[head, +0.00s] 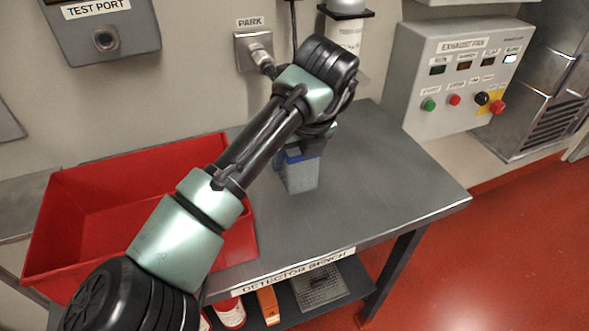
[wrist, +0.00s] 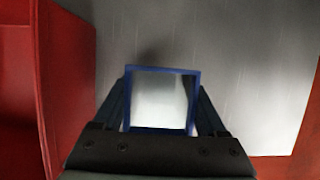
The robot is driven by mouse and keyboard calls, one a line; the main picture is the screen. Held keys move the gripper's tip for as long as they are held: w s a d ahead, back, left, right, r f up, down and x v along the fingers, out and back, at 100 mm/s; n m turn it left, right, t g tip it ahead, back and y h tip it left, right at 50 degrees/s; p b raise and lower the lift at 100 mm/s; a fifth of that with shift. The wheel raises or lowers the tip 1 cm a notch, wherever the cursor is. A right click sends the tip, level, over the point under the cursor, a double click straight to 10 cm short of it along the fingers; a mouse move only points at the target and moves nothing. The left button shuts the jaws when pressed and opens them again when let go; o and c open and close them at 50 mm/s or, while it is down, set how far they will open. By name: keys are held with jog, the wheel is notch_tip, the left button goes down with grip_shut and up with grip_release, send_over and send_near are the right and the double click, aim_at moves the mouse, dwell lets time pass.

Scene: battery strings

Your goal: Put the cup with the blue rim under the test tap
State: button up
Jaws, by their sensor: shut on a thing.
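The cup with the blue rim (head: 301,178) is a square, grey, tapered cup. It is upright over the middle of the bench; whether its base touches the bench I cannot tell. In the wrist view I look down into the cup (wrist: 162,100), which is pale inside. My gripper (head: 304,148) is shut on it, with a dark finger on either side in the wrist view. My arm covers part of the cup's top in the head view. I cannot pick out a test tap with certainty; my arm hides part of the back wall.
A large red bin (head: 130,165) stands left of the cup on the detector bench (head: 390,185). The bench is clear to the right. A PARK fitting (head: 255,50), a TEST PORT panel (head: 130,35) and an exhaust fan box (head: 445,85) are along the back.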

aim_at(296, 170)
jog(key=shift+f, duration=1.55)
jog(key=o, duration=1.3)
jog(key=shift+f, duration=0.1)
jog(key=shift+c, duration=0.2)
jog(key=p+v, duration=0.1)
jog(key=v, duration=1.1)
